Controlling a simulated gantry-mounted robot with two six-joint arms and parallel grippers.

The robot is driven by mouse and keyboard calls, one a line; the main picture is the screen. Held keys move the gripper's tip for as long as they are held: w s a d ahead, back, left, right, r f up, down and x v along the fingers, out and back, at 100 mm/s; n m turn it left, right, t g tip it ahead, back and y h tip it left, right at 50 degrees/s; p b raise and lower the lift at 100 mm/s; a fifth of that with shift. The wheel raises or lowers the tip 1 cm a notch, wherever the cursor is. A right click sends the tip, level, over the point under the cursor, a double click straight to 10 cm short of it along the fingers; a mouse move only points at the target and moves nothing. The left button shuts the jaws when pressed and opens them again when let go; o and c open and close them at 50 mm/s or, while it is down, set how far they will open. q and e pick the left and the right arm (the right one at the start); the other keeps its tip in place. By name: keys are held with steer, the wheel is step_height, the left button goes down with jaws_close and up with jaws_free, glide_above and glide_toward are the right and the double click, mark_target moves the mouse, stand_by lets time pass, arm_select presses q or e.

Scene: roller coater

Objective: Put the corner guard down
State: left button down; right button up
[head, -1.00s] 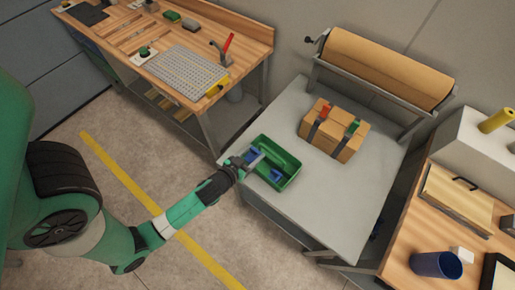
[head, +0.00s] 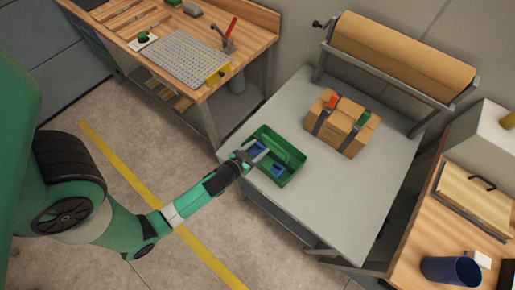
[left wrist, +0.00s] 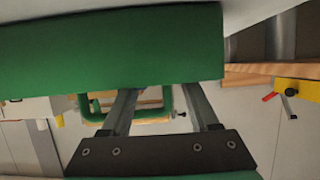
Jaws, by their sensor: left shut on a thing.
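My left gripper (head: 246,160) reaches over the left end of a green tote (head: 292,153) with a middle handle, on the grey table. It is shut on what looks like a blue corner guard (head: 258,147) at that end, low in the tote. Another blue piece (head: 278,170) shows inside the tote. In the left wrist view a broad green surface (left wrist: 110,50), likely the tote's wall, hides my fingertips and what they hold. A cardboard box (head: 342,122) with dark straps and a red and a green piece on it stands to the right. My right gripper is out of view.
The grey table (head: 325,195) is clear in front of the box and right of the tote. A brown paper roll (head: 400,55) spans its back. A wooden bench (head: 150,35) stands left, another with a blue cup (head: 450,270) right.

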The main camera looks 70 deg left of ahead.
arm_select(q)
steer(key=shift+f+b, duration=0.5)
steer(key=shift+f, duration=0.15)
steer(key=shift+c, duration=0.7)
jaws_free()
steer(key=shift+s, duration=0.1)
steer(key=shift+r+p, duration=0.25)
steer(key=shift+p, duration=0.2)
steer(key=shift+r+p, duration=0.6)
steer(key=b+v, duration=0.3)
steer(key=v, duration=0.9)
steer(key=shift+f+b, duration=0.2)
steer(key=shift+b, duration=0.15)
